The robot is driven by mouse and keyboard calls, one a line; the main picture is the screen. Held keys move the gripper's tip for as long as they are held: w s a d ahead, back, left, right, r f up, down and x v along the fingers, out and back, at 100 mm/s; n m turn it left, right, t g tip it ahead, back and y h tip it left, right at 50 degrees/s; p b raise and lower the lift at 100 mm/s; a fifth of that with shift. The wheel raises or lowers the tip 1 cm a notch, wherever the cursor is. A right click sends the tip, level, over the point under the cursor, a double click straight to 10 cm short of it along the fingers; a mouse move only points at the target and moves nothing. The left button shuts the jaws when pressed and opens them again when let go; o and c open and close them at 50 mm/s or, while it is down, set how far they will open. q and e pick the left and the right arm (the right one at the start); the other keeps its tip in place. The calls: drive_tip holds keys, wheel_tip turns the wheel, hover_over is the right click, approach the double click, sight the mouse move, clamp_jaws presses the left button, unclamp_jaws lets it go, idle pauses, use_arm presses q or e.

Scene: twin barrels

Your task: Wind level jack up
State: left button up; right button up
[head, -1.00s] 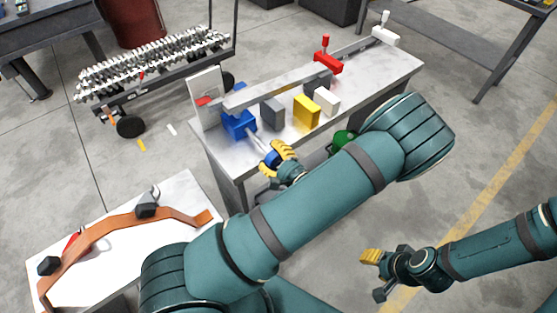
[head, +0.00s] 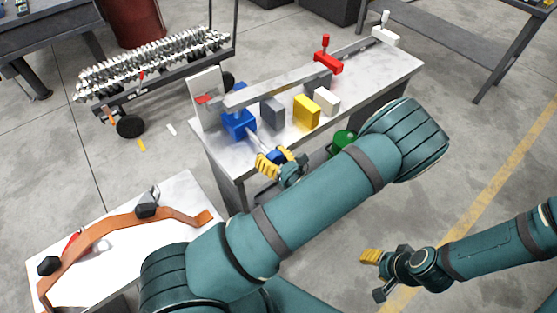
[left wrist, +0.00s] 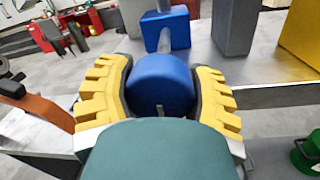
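The blue jack (head: 238,125) stands at the near left end of the workbench, under the end of a long grey beam (head: 265,92). A pale rod runs from it towards me to a round blue knob (left wrist: 160,84). My left gripper (head: 277,160) has its yellow fingers on opposite sides of this knob. In the left wrist view their dark pads look to be against its sides. The far side of the knob is hidden. A white plate (head: 206,88) with a red mark stands beside the beam's end. My right gripper (head: 375,275) is open and empty, low over the floor.
On the workbench (head: 385,75) stand grey, yellow (head: 306,112) and cream blocks and a red clamp-like piece (head: 327,60). A green container (head: 343,138) is below its near edge. A low white table (head: 120,255) with an orange strip is at lower left.

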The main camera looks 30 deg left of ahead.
use_arm(q)
drive_tip(key=o, duration=0.4)
drive_tip(key=shift+d, duration=0.1)
drive_tip(key=shift+s+p+v, duration=0.2)
drive_tip(key=shift+p+v, duration=0.2)
drive_tip(key=shift+v, duration=3.05)
drive_tip(key=shift+r, duration=0.1)
